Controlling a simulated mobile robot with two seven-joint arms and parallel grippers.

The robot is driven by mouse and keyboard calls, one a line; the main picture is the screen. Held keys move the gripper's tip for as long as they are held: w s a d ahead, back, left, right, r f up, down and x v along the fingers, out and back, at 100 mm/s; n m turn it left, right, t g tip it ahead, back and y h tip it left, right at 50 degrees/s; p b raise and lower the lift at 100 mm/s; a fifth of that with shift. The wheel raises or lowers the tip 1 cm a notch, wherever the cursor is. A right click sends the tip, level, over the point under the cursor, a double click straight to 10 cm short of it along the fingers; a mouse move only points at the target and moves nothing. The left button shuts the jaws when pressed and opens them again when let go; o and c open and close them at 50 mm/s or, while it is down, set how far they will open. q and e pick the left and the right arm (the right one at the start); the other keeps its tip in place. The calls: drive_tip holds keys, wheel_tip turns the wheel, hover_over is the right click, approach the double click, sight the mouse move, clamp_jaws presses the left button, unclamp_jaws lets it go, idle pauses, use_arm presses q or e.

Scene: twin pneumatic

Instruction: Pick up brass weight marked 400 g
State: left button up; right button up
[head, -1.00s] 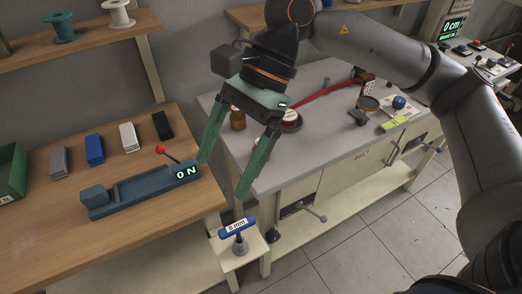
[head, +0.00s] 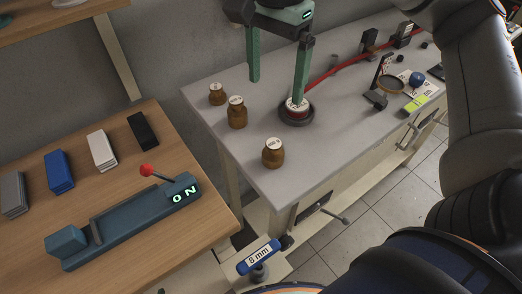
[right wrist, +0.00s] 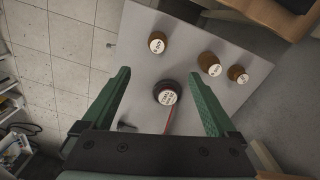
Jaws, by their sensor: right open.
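Three brown brass weights with pale round labels stand on the grey bench: one at the back (head: 217,95), a larger one in the middle (head: 237,113) and one near the front corner (head: 273,154). I cannot read their marks surely. The right wrist view also shows the front-corner weight (right wrist: 157,44), the middle one (right wrist: 209,66) and the back one (right wrist: 237,75). My right gripper (head: 277,92) is open and empty, pointing down above the bench. In the head view one finger partly covers a white-labelled piece in a dark round holder (head: 298,115). My left gripper is out of view.
A red hose (head: 335,66) runs from the dark holder toward the back right. A small stand (head: 377,97), a blue ball (head: 417,79) and a yellow-green level (head: 414,104) occupy the bench's right part. A wooden table (head: 140,245) with a blue-grey ON device (head: 130,222) stands at left.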

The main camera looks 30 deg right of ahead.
sight(275, 142)
drive_tip(key=f+b, duration=0.1)
drive_tip(key=f, duration=0.2)
drive_tip(key=f+b, duration=0.1)
drive_tip(key=f, duration=0.3)
drive_tip(key=f+b, duration=0.1)
drive_tip(key=f, duration=0.2)
drive_tip(key=shift+s+f, duration=0.3)
wheel_tip(275, 142, down, 5)
drive_tip(key=shift+s+d+r, duration=0.1)
drive_tip(key=shift+r, duration=0.05)
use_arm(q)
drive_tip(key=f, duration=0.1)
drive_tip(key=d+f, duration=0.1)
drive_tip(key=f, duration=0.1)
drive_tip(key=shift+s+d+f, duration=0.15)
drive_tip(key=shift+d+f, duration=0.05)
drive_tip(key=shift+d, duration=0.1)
use_arm(e)
drive_tip(key=shift+f, duration=0.5)
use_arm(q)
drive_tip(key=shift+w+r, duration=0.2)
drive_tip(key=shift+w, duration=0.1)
use_arm(e)
clamp_jaws()
